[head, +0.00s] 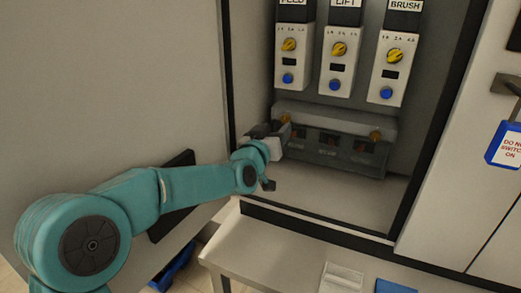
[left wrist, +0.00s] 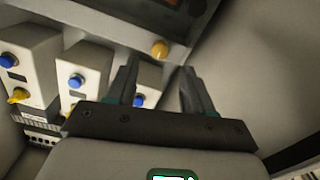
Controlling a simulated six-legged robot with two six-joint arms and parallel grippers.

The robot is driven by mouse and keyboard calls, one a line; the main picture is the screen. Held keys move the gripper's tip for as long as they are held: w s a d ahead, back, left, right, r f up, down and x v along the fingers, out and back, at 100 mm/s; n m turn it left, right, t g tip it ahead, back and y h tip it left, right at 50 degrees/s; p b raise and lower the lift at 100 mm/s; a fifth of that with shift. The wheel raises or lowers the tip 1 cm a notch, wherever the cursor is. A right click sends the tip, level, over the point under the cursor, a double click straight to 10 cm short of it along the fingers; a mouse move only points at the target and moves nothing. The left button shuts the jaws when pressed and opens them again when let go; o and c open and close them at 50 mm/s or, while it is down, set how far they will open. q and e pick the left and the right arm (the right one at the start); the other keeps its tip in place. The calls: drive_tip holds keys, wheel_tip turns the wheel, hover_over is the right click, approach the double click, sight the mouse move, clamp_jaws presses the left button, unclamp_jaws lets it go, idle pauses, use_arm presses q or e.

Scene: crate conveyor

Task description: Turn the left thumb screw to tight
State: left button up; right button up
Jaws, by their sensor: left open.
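The left thumb screw (head: 286,119) is a small orange-yellow knob at the left end of a grey terminal cover (head: 335,118) low in the cabinet. In the left wrist view a round orange-yellow screw head (left wrist: 160,48), apparently the left one, lies just beyond the fingertips, between their lines. My left gripper (head: 278,140) is at the left end of the cover, close to that screw; its two fingers (left wrist: 160,72) are apart with nothing between them. Whether they touch the screw cannot be told. The right thumb screw (head: 376,135) is at the cover's other end. My right gripper is not in view.
Above the cover hang three modules, FEED (head: 293,70), LIFT (head: 341,72) and BRUSH (head: 391,70), with yellow knobs and blue buttons. The cabinet's left wall is close to my left arm. A blue tag (head: 504,146) hangs at right. The cabinet floor (head: 330,190) is clear.

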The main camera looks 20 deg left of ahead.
use_arm(q)
drive_tip(key=s, duration=1)
drive_tip(key=shift+s+a+b, duration=0.15)
drive_tip(key=shift+s+b, duration=0.15)
drive_tip(key=shift+s, duration=0.05)
